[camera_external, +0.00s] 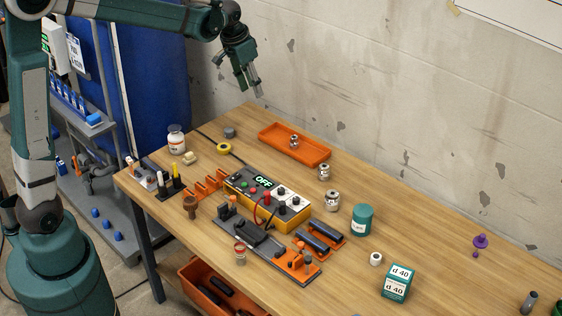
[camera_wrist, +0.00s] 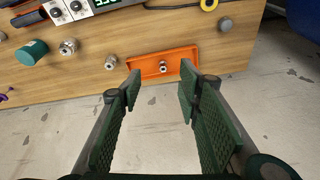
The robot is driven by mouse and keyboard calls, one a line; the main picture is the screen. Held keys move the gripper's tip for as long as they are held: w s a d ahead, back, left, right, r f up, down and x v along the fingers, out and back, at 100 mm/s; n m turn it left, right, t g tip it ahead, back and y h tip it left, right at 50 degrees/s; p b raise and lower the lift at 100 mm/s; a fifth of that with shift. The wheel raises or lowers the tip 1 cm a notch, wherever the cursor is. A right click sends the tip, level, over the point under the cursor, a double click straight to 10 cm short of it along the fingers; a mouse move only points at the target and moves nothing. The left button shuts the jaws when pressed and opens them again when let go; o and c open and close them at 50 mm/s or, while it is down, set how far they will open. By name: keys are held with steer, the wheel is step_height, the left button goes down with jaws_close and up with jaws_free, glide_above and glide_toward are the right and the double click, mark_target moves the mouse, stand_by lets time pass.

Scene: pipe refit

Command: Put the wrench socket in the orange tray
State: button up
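The orange tray (camera_external: 318,158) lies at the back of the table near the wall. It also shows in the wrist view (camera_wrist: 183,54). A small silver metal piece (camera_external: 294,142), which looks like the wrench socket, sits inside the tray. In the wrist view the same piece (camera_wrist: 163,67) is near the tray's middle, with nothing gripping it. My gripper (camera_external: 250,93) is in the air to the left of the tray and higher than it. Its two fingers (camera_wrist: 160,86) are wide apart with nothing between them.
Small metallic jars (camera_external: 324,172) and (camera_external: 332,200) stand to the right of the tray, with a teal canister (camera_external: 363,219) beyond. A yellow meter box (camera_external: 265,202) is mid-table. A grey cylinder (camera_external: 230,132) and a yellow ring (camera_external: 224,148) lie left of the tray. The wall rises behind.

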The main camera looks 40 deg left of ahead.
steer(key=s+r+n+t, duration=0.1)
steer(key=s+r, duration=0.2)
steer(key=s, duration=0.7)
steer(key=s+r+t, duration=0.1)
steer(key=s+r, duration=0.2)
steer(key=s, duration=0.7)
steer(key=s+f+t, duration=0.1)
steer(key=s+f, duration=0.1)
steer(key=s, duration=0.7)
steer(key=s+a+f+n, duration=0.1)
steer(key=s+f, duration=0.1)
steer(key=s, duration=0.8)
steer(key=shift+a+f+t, duration=0.2)
steer(key=shift+f+t, duration=0.15)
steer(key=shift+t, duration=0.05)
steer(key=shift+f, duration=0.1)
